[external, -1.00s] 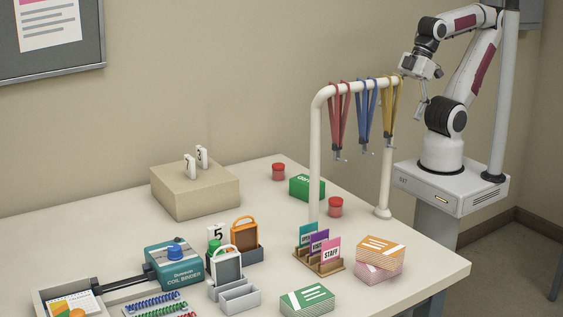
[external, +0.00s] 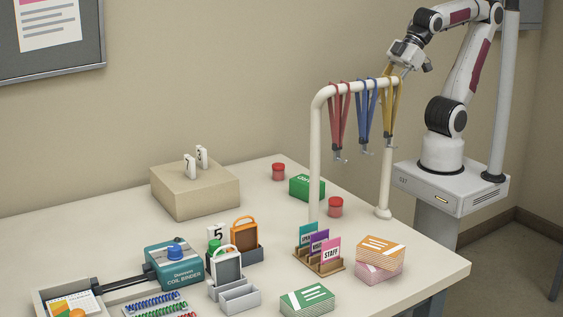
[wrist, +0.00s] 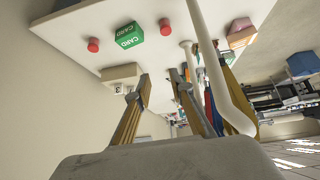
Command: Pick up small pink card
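The small pink card (external: 331,250), marked STAFF, stands upright in the front slot of a wooden card holder (external: 327,269) in the external view. A purple card (external: 319,241) and a teal card (external: 308,234) stand behind it. My gripper (external: 402,72) is high at the right end of the lanyard rail, well above and away from the pink card. Its fingers are small and partly confused with the yellow lanyard there. In the wrist view my gripper (wrist: 158,88) shows two fingers apart with nothing between them. I cannot make out the pink card in that view.
A white rail (external: 316,150) with red, blue and yellow lanyards (external: 389,115) stands between my arm and the holder. An orange card stack (external: 381,249) on a pink stack (external: 379,271) is right of the holder. A green stack (external: 307,301) is in front.

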